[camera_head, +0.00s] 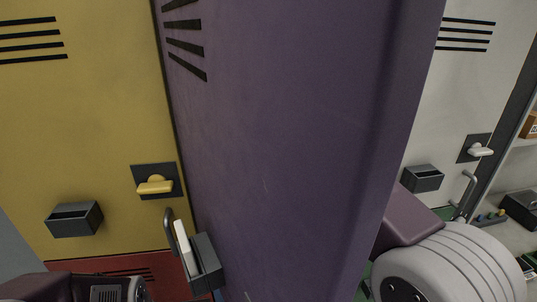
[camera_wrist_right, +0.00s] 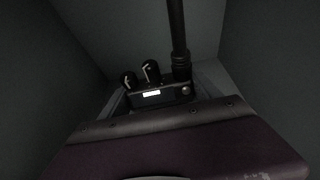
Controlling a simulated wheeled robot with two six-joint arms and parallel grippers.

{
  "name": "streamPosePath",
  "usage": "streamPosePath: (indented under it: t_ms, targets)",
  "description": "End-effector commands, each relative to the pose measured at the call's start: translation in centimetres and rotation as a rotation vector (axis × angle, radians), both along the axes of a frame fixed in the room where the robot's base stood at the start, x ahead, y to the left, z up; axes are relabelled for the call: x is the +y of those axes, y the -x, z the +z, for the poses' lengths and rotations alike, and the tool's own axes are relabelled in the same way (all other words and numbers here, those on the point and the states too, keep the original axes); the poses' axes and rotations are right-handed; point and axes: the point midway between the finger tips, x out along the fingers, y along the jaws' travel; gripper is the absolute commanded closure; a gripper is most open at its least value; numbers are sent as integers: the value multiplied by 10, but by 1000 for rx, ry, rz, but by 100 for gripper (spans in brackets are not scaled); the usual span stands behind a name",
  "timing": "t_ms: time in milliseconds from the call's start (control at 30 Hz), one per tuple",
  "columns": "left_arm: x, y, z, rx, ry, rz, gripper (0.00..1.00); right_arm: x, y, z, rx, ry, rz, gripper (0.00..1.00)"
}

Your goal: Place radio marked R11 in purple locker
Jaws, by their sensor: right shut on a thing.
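The purple locker's door (camera_head: 290,130) stands open and fills the middle of the head view. It hides my right gripper there; only part of my right arm shows beyond it. In the right wrist view a dark radio (camera_wrist_right: 165,95) with two knobs, a thick antenna and a small white label stands upright. My right gripper (camera_wrist_right: 158,104) is shut on it. The label is too small to read. Dark walls surround it, like the inside of a locker. Only a part of my left arm shows at the lower left of the head view; its fingertips are out of frame.
A yellow locker (camera_head: 85,120) is shut on the left, above a red one (camera_head: 120,264). A white locker (camera_head: 455,90) is on the right. A shelf area with small items, including a black case (camera_head: 522,208), is at the far right. The open door's edge is close to my right arm.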

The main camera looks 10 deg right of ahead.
Motion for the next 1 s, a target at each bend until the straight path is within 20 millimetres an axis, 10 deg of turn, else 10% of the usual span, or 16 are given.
streamPosePath:
  t_ms: [100,133,200,567,1000]
  targets:
    - [0,0,-4,0,0,0,64,0,0,-4,-2,0,0,97]
    - [0,0,-2,0,0,0,64,0,0,-3,1,0,0,19]
    - [0,0,-2,0,0,0,64,0,0,-3,1,0,-1,6]
    - [0,0,2,0,0,0,64,0,1,3,0,-1,0,6]
    - [0,0,-1,0,0,0,64,1,93,39,-5,-3,3,6]
